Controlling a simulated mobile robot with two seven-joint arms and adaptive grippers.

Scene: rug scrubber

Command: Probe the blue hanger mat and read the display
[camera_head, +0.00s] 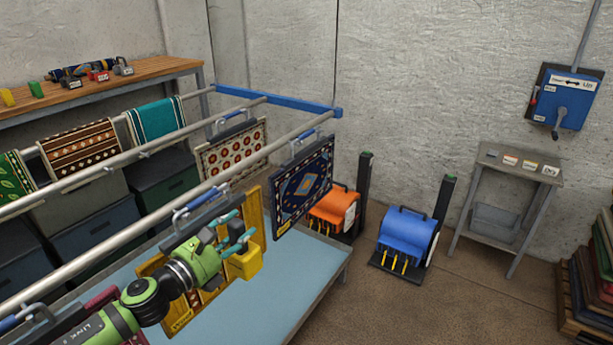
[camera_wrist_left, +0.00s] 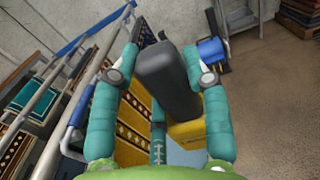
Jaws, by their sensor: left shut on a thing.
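The dark blue mat with a medallion pattern (camera_head: 303,187) hangs upright from a hanger at the far end of the front rail. A sliver of it shows behind the held tool in the left wrist view (camera_wrist_left: 149,36). My left gripper (camera_head: 240,239) is in front of the yellow mat (camera_head: 255,210), short of the blue mat and apart from it. In the left wrist view its teal fingers are shut on a dark grey handheld tool (camera_wrist_left: 168,82). No display face can be read in either view. My right gripper is not in view.
Metal rails (camera_head: 165,201) with hung rugs run along the left. A blue scrubber (camera_head: 405,235) and an orange one (camera_head: 333,210) stand on the floor beyond. Open floor lies at front right.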

